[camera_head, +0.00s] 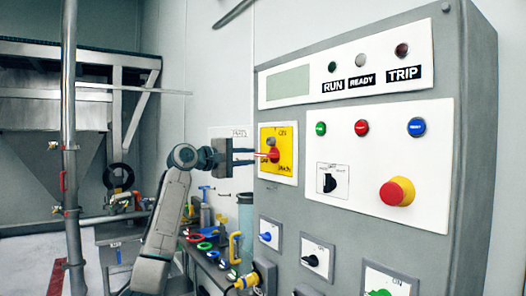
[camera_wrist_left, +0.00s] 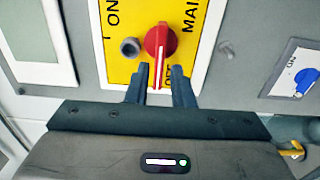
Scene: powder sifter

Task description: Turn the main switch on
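The main switch is a red rotary handle (camera_head: 273,155) on a yellow plate (camera_head: 287,170) at the left of the grey control panel. In the left wrist view the red handle (camera_wrist_left: 160,40) has its narrow end pointing down toward lettering partly hidden by my fingers. "ON" is printed at the plate's upper left there, "MAIN" at its right. My left gripper (camera_head: 256,156) is at the switch. In the left wrist view its fingers (camera_wrist_left: 160,82) stand on either side of the handle's narrow end, with a visible gap, so it looks open. My right gripper is not in view.
Below the gripper stands a bench with tools and a blue-grey container (camera_head: 245,213). A vertical pipe (camera_head: 69,130) stands at left.

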